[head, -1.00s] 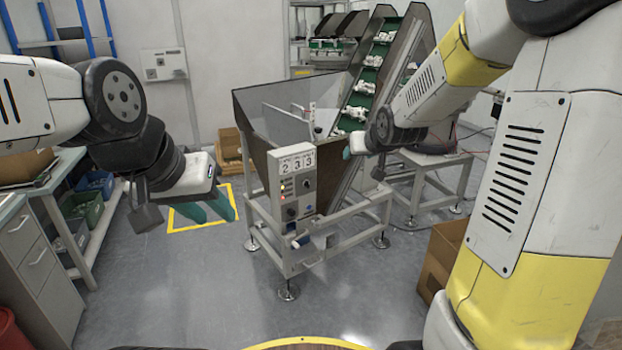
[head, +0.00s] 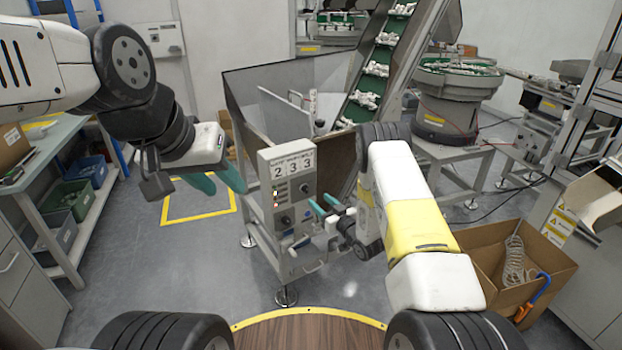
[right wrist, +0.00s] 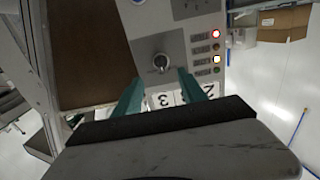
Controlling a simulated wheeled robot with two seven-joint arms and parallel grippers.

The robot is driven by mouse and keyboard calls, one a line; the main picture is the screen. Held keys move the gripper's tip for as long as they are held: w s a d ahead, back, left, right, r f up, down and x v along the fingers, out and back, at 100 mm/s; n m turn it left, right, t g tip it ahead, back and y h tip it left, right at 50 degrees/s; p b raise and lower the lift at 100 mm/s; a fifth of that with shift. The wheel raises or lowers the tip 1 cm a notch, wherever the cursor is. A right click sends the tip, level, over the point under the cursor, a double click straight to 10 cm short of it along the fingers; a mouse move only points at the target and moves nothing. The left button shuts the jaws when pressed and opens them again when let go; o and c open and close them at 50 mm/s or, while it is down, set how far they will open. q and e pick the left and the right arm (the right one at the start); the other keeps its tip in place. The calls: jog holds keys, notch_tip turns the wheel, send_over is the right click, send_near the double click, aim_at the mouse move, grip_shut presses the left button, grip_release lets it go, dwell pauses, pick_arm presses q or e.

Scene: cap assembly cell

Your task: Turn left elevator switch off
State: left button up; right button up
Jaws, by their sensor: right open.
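The control box (head: 291,240) with the number 233 stands at the front of the hopper. Its face carries a dark upper knob (head: 304,188), a lower knob (head: 286,220) and small lights. I cannot tell which one is the left elevator switch. In the right wrist view the box face (right wrist: 190,45) is upside down, with a round knob (right wrist: 161,61) between the fingertips. My right gripper (head: 324,203) is open and empty, just right of the box; its teal fingers also show in the right wrist view (right wrist: 160,75). My left gripper (head: 218,184) hangs left of the box, teal fingers apart.
The metal hopper (head: 250,95) and green conveyor (head: 367,85) rise behind the box. A cardboard box (head: 480,285) with a coiled hose stands at right. A bench with bins (head: 88,172) is at left. Floor between bench and hopper is clear.

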aim_at(307, 191)
jog(key=x, duration=0.7)
jog(key=shift+w+a, duration=0.3)
grip_shut()
